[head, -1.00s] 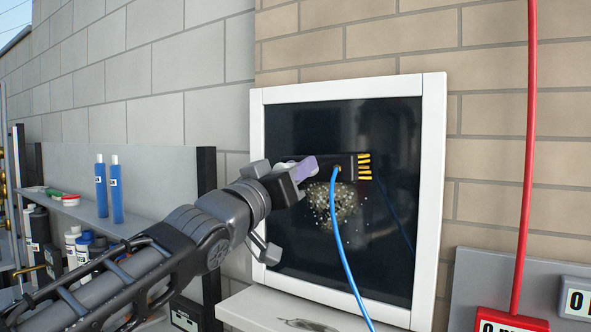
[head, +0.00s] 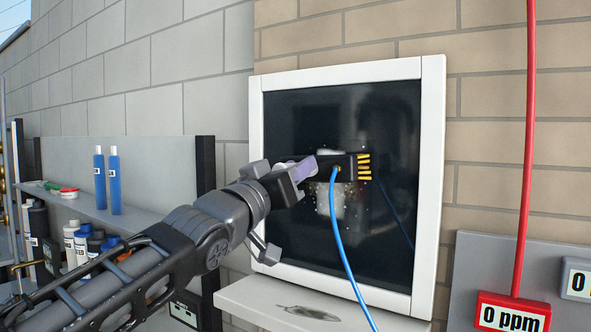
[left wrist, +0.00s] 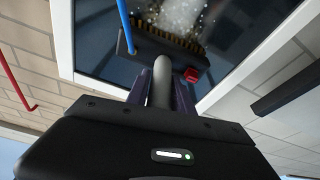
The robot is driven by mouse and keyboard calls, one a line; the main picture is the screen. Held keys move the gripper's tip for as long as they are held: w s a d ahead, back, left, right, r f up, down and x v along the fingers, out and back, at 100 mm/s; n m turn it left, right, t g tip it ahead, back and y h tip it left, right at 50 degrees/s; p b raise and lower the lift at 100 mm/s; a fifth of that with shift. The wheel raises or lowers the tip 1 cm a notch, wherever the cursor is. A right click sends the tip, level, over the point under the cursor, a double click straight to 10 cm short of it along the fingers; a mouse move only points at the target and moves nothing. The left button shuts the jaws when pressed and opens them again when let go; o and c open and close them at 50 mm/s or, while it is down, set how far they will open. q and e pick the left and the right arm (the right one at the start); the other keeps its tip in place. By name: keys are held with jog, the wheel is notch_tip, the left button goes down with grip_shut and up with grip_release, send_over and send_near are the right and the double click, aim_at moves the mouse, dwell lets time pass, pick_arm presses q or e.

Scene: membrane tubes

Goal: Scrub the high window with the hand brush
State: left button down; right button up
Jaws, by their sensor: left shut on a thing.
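The high window has a white frame (head: 433,190) and dark glass. The hand brush (head: 345,172) is black with yellow bristles and a blue hose running down from it. It lies in front of the glass. My left gripper (head: 300,170), with purple fingers, is shut on the brush's handle. In the left wrist view the brush (left wrist: 150,47) has its bristles toward the glass; I cannot tell whether they touch it. A pale, speckled patch (head: 329,202) shows on the glass above and below the brush. My right gripper is out of view.
A grey sill (head: 260,300) with a dark smudge is below the window. A shelf (head: 125,222) with blue bottles (head: 114,180) stands at left. At right, a red hose (head: 525,150) rises from a red "0 ppm" meter (head: 512,314).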

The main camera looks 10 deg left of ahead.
pick_arm(q)
jog(key=shift+s+r, duration=0.1)
jog(key=shift+f+b, duration=1.35)
jog(key=shift+b, duration=0.05)
jog(key=shift+f, duration=0.1)
jog(key=shift+f+b, duration=1.35)
jog(key=shift+b, duration=0.05)
jog(key=shift+f+b, duration=1.4)
jog(key=shift+f, duration=0.1)
jog(key=shift+f+b, duration=1.35)
jog(key=shift+b, duration=0.05)
jog(key=shift+r, duration=0.1)
